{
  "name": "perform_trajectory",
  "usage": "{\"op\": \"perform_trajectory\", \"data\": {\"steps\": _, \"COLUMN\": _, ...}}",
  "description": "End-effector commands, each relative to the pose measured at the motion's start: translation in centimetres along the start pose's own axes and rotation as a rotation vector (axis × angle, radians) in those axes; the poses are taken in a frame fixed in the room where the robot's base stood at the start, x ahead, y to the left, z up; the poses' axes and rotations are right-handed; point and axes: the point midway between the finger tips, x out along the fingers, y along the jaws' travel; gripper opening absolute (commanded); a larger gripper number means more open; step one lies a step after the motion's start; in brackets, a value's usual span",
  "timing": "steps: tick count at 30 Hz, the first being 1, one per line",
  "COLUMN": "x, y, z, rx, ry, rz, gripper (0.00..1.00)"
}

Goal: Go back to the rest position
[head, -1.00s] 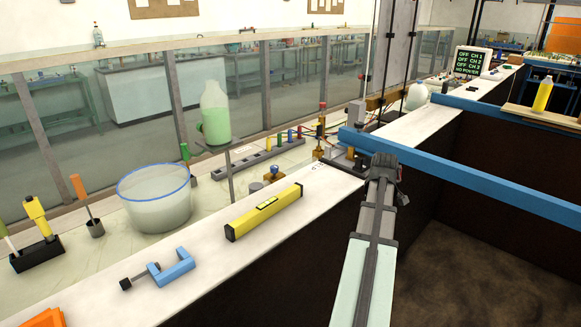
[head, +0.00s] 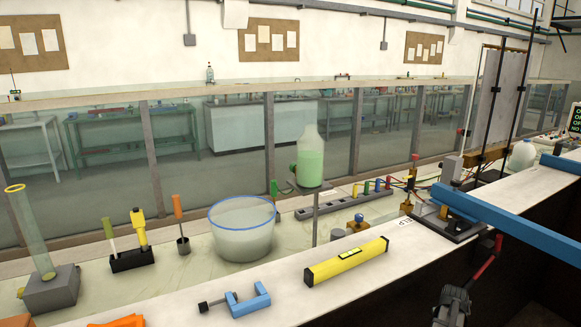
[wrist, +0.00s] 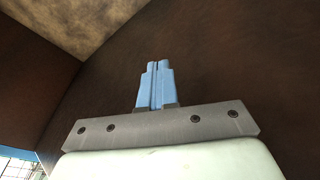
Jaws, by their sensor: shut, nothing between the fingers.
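My gripper (wrist: 157,68) shows in the wrist view with its two blue fingers pressed together and nothing between them. Dark brown walls (wrist: 235,60) stand around it, and a mottled sandy-coloured surface (wrist: 45,20) shows at the upper left. In the head view the dark end of my arm (head: 452,303) is at the bottom right, in front of the white ledge and below the blue beam (head: 510,215). The fingers cannot be made out there.
On the ledge are a yellow level (head: 346,262) and a blue clamp (head: 248,302). Behind stand a blue-rimmed bucket (head: 241,238) and a bottle of green liquid (head: 311,165) on a stand. A red-handled bar (head: 486,262) shows close above my arm.

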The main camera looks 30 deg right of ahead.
Motion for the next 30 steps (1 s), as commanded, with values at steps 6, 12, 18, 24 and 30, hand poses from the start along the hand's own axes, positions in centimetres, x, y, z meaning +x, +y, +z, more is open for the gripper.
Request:
{"op": "perform_trajectory", "data": {"steps": 6, "x": 5.1, "y": -7.5, "z": 3.4, "rx": 0.076, "ry": -0.055, "rz": -0.075, "gripper": 0.0}}
{"op": "perform_trajectory", "data": {"steps": 12, "x": 8.0, "y": -15.5, "z": 7.0, "rx": 0.107, "ry": -0.131, "rz": -0.159, "gripper": 0.0}}
{"op": "perform_trajectory", "data": {"steps": 18, "x": 9.6, "y": -22.5, "z": 10.8, "rx": 0.119, "ry": -0.215, "rz": -0.232, "gripper": 0.0}}
{"op": "perform_trajectory", "data": {"steps": 24, "x": 10.5, "y": -28.9, "z": 15.2, "rx": 0.127, "ry": -0.305, "rz": -0.292, "gripper": 0.0}}
{"op": "perform_trajectory", "data": {"steps": 30, "x": 10.7, "y": -35.1, "z": 20.7, "rx": 0.133, "ry": -0.415, "rz": -0.345, "gripper": 0.0}}
